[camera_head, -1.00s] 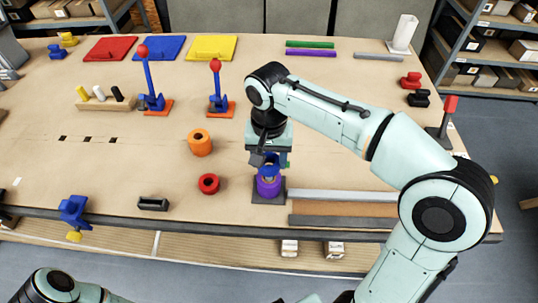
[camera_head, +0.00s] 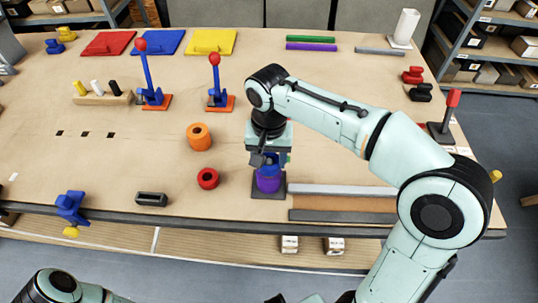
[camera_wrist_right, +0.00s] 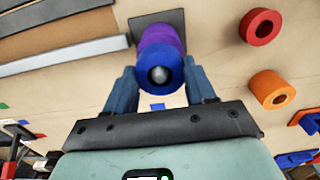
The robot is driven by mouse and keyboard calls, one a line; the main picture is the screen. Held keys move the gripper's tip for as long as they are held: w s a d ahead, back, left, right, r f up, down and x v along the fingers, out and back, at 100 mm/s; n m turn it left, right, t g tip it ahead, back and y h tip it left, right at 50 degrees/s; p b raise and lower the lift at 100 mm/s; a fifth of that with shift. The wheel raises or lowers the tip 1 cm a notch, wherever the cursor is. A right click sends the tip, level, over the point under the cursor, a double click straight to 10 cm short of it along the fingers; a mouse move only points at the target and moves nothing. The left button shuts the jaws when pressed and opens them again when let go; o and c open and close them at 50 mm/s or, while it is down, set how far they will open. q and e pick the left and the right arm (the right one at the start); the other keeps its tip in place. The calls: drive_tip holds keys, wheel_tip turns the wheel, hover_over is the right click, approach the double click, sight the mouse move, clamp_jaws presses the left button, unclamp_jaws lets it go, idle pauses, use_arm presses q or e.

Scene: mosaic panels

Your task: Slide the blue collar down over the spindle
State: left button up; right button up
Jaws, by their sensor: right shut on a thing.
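The blue collar (camera_wrist_right: 160,54) is around the spindle (camera_wrist_right: 158,75), whose rounded grey tip shows through its hole in the right wrist view. The purple collar (camera_wrist_right: 163,34) sits lower on the same spindle, on a dark square base plate (camera_wrist_right: 143,22). In the head view the blue collar (camera_head: 268,168) is directly above the purple collar (camera_head: 268,185), with no clear gap. My right gripper (camera_wrist_right: 160,72) is shut on the blue collar, one finger on each side; it also shows in the head view (camera_head: 270,160), pointing down. My left gripper is out of view.
An orange ring (camera_head: 199,137) and a red ring (camera_head: 208,178) lie left of the spindle. Grey bars (camera_head: 340,191) lie along the table's front edge at right. Two red-knobbed levers (camera_head: 214,85) stand behind at left. The front middle-left table is mostly clear.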

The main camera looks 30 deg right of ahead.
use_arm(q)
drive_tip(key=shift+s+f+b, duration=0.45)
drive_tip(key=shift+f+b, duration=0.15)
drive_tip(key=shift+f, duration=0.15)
use_arm(e)
drive_tip(key=shift+f, duration=1.05)
drive_tip(key=o, duration=1.4)
drive_tip(key=shift+o, duration=0.2)
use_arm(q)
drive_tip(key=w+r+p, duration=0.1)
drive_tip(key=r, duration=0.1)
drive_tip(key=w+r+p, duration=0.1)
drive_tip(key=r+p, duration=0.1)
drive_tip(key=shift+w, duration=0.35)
use_arm(e)
wheel_tip(320, 180, up, 14)
drive_tip(key=shift+f, duration=0.25)
